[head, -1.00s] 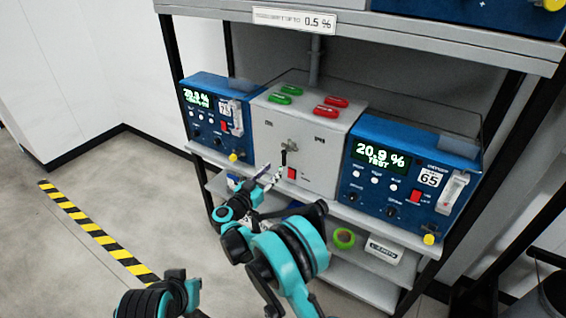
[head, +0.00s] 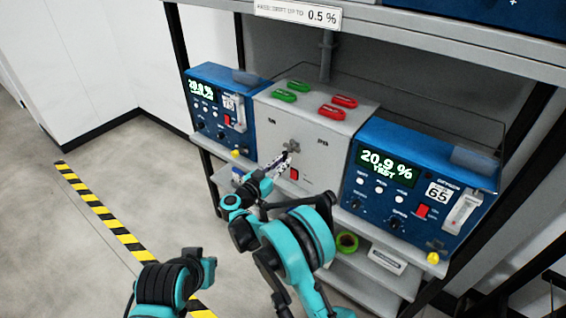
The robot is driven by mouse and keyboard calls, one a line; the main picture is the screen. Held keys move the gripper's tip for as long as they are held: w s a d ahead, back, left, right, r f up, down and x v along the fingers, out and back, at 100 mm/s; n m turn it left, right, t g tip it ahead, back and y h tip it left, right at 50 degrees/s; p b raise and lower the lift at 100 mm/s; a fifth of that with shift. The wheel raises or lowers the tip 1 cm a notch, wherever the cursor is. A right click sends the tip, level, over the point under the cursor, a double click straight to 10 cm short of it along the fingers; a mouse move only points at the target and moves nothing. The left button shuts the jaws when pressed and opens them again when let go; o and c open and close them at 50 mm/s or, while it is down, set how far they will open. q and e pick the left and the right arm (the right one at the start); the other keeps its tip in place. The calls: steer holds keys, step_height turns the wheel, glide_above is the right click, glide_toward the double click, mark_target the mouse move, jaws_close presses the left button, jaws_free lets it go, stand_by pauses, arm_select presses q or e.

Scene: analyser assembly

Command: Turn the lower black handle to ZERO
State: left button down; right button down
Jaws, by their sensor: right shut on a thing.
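The grey valve box (head: 330,150) stands between two blue analysers on the shelf. A metal valve fitting (head: 292,146) sits on its front. The lower black handle is at this fitting and is mostly hidden by my right gripper, so its angle is hard to read.
The left analyser (head: 215,100) and right analyser (head: 420,175) flank the box; the right one reads 20.9 %. Green handles (head: 284,96) and red handles (head: 344,101) lie on the box top. A red switch (head: 294,174) is close below the gripper. A shelf overhangs above.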

steer(key=shift+m, duration=0.3)
steer(key=shift+w+a+r+m, duration=0.3)
steer(key=shift+a+r+m, duration=0.15)
steer(key=shift+m, duration=2.45)
steer(key=shift+w+a+r+m, duration=0.3)
steer(key=shift+r+m, duration=0.25)
steer(key=shift+m, duration=2.35)
steer(key=shift+w+a+r+m, duration=0.3)
steer(key=shift+a+r+m, duration=0.15)
steer(key=shift+m, duration=2.45)
steer(key=shift+d, duration=0.1)
steer(key=c, duration=1.5)
jaws_free()
steer(key=shift+c, duration=0.2)
steer(key=shift+r, duration=0.15)
